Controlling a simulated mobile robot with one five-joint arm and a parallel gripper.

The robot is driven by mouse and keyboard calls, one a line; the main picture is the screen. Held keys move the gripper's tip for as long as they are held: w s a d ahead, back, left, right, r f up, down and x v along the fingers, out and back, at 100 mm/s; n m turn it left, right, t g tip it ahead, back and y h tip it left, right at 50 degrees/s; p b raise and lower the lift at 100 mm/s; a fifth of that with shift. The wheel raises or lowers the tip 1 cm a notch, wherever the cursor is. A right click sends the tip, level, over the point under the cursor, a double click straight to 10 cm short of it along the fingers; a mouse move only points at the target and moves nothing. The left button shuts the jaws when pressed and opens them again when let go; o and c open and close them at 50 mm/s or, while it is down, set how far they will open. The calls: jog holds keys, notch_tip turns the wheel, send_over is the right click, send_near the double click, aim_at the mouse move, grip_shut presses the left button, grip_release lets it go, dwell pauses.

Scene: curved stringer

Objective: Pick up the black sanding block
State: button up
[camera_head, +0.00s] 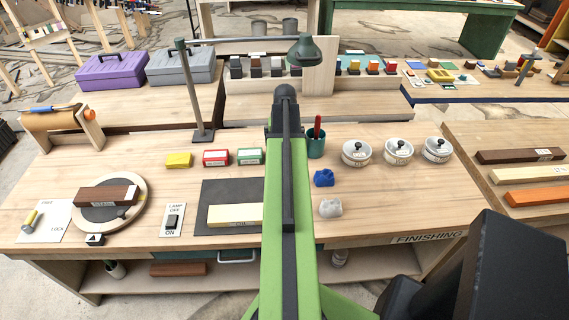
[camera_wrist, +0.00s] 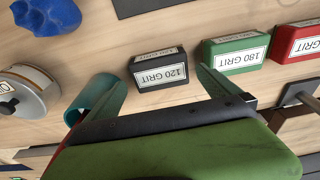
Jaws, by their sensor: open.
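My gripper (camera_wrist: 162,80) is open, with one green finger to the left of the block and one to the right. The block is apart from both fingers, around and slightly beyond their tips, and nothing is held. In the head view my arm hides the block, and I cannot make out the fingers there.
A green 180 GRIT block (camera_wrist: 236,54) sits close beside the right finger, with a red block (camera_wrist: 297,42) beyond. A teal cup (camera_wrist: 93,97) stands close to the left finger. A blue lump (camera_head: 324,178) and lidded tins (camera_head: 398,151) lie to the right.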

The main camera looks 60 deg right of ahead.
jog(key=shift+f, duration=0.25)
jog(key=f+b, duration=0.3)
jog(key=d+f+b, duration=0.1)
jog(key=f+b, duration=0.1)
jog(key=shift+w+f, duration=0.15)
jog(key=shift+w, duration=0.25)
jog(key=shift+r, duration=0.2)
jog(key=shift+c, duration=0.4)
jog(key=c, duration=1.3)
jog(key=shift+r, duration=0.15)
